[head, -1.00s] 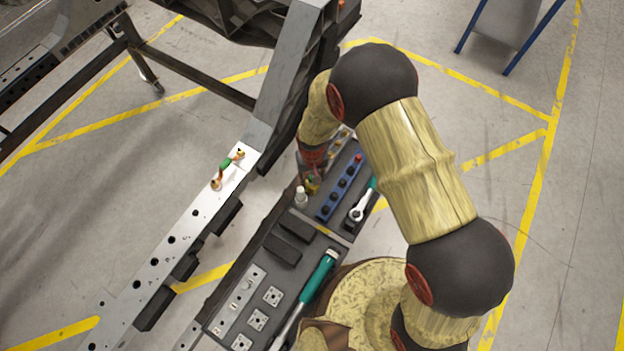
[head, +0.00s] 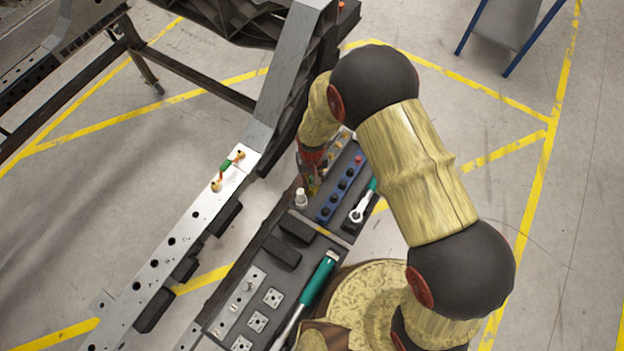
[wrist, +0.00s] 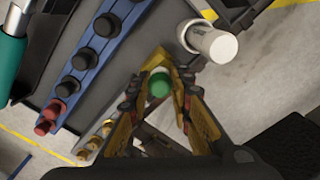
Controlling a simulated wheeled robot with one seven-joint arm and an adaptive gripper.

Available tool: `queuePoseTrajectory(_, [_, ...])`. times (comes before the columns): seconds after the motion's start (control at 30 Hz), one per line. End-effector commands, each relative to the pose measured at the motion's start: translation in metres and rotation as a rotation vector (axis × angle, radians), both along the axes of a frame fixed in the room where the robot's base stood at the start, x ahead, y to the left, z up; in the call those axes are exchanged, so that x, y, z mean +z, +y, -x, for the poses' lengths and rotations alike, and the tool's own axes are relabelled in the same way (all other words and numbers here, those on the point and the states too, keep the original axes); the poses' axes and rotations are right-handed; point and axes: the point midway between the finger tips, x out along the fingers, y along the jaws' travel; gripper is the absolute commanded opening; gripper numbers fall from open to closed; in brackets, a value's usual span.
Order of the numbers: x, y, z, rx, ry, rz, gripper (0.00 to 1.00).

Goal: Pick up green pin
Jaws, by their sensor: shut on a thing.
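The green pin (wrist: 159,84) shows in the wrist view as a round green end between my fingertips. My gripper (wrist: 160,72) is shut on it, with yellow fingers on both sides. In the head view my gripper (head: 313,182) is over the dark tool tray, beside the blue rack, and mostly hidden by my wrist. The pin cannot be made out there. I cannot tell whether its lower end is clear of the tray.
The blue rack (head: 325,213) holds several black knobs and a red one. A white cylinder (head: 301,199) stands close to my gripper. Gold pins (wrist: 95,143) are near the rack. A ratchet (head: 362,205) and a green-handled tool (head: 319,280) lie in the tray. A metal beam (head: 190,222) runs alongside.

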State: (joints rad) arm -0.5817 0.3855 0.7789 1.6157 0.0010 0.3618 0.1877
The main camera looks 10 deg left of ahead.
Motion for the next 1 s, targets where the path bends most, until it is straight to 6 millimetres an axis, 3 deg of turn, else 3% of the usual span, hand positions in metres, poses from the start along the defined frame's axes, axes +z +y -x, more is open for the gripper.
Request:
queuePoseTrajectory(0.27, [0.033,0.001,-0.001,0.0,-0.004,-0.002,0.0])
queuePoseTrajectory(0.6, [0.094,-0.038,0.034,-0.002,-0.003,-0.001,0.0])
queuePoseTrajectory(0.8, [0.113,-0.073,0.066,-0.003,-0.001,0.0,0.0])
queuePoseTrajectory(1.0, [0.124,-0.094,0.086,-0.002,-0.001,0.0,0.0])
